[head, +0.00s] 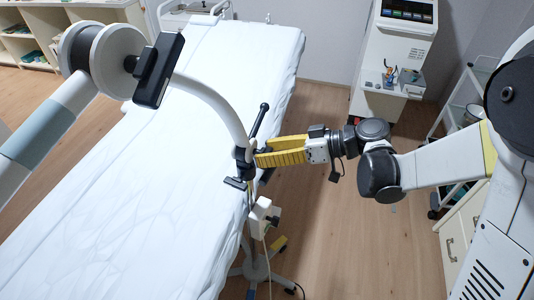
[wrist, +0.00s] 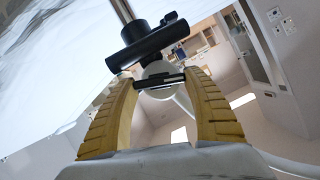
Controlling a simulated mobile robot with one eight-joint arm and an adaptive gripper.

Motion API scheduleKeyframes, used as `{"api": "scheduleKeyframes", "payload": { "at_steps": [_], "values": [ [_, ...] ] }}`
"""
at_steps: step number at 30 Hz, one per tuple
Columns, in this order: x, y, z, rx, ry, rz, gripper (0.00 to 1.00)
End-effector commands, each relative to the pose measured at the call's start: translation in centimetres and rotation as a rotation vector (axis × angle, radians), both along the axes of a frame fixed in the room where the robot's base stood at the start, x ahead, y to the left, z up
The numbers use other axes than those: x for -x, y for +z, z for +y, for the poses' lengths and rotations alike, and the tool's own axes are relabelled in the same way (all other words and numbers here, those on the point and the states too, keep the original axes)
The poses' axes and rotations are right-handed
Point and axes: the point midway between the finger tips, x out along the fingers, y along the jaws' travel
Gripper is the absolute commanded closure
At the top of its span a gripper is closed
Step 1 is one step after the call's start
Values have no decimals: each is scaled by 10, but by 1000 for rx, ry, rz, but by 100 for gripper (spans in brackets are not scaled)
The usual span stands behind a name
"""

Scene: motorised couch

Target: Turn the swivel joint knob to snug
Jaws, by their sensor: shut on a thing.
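The dark swivel joint (head: 243,156) sits at the lower end of a curved white arm, beside the couch edge. In the wrist view, dark joint parts (wrist: 148,46) and a rounded pale part lie beyond the fingertips. My gripper (head: 257,157) reaches in from the right with yellow ribbed fingers at the joint. In the wrist view, my gripper (wrist: 161,80) has its fingertips on either side of a small dark bar-like knob (wrist: 160,82). It is shut on this knob. The fingers hide much of the knob in the head view, and I cannot read its setting.
A black handle (head: 259,120) rises just above the joint. The white-covered couch (head: 150,190) fills the left and middle. A white box (head: 263,216) on a stand is below the joint. A machine cart (head: 393,60) stands behind. Wood floor between is open.

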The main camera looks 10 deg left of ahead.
Motion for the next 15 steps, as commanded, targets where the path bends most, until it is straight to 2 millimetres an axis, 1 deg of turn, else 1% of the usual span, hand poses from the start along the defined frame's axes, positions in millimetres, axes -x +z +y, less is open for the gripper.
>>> {"api": "scheduleKeyframes", "payload": {
  "at_steps": [6, 15],
  "values": [
    [-1, -1, 0, -16, 0, 119, 71],
    [-2, -1, -1, -25, -1, 197, 71]
  ]
}}
